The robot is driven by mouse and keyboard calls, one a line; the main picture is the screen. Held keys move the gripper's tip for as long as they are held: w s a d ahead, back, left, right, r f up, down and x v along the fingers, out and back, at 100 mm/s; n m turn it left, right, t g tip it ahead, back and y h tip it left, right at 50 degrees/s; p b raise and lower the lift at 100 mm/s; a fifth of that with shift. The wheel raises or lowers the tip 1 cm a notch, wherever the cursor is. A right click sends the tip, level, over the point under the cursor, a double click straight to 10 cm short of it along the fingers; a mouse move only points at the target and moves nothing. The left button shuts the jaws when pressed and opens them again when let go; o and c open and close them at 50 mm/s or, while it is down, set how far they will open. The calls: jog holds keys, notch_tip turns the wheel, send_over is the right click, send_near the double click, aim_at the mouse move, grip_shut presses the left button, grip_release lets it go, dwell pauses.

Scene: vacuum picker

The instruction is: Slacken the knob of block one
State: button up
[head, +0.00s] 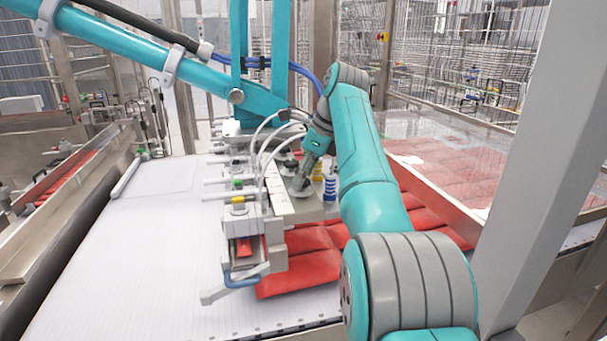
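The vacuum picker's head holds a row of white-grey blocks along its left side. The nearest block (240,216) carries a yellow knob (238,200). Behind it is a block with a green knob (238,184). More blocks sit farther back, small and partly hidden by hoses. I see no number, so I cannot tell which is block one. My gripper (301,183) points down over the picker's plate, right of the blocks and apart from the yellow and green knobs. Its fingertips are small and dark against grey round parts, so I cannot tell whether they are open or touch anything.
Blue-and-yellow bellows cups (330,188) stand right of my gripper. White hoses (262,150) arch over the blocks. Red packs (310,258) lie under the picker on a white conveyor (120,260), clear on its left. A teal beam (140,45) crosses the upper left; a grey post (535,150) stands right.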

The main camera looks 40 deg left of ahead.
jog(key=shift+r, duration=0.15)
jog(key=v, duration=0.7)
jog(key=shift+w+d, duration=0.1)
jog(key=shift+d, duration=0.05)
dwell(0.5)
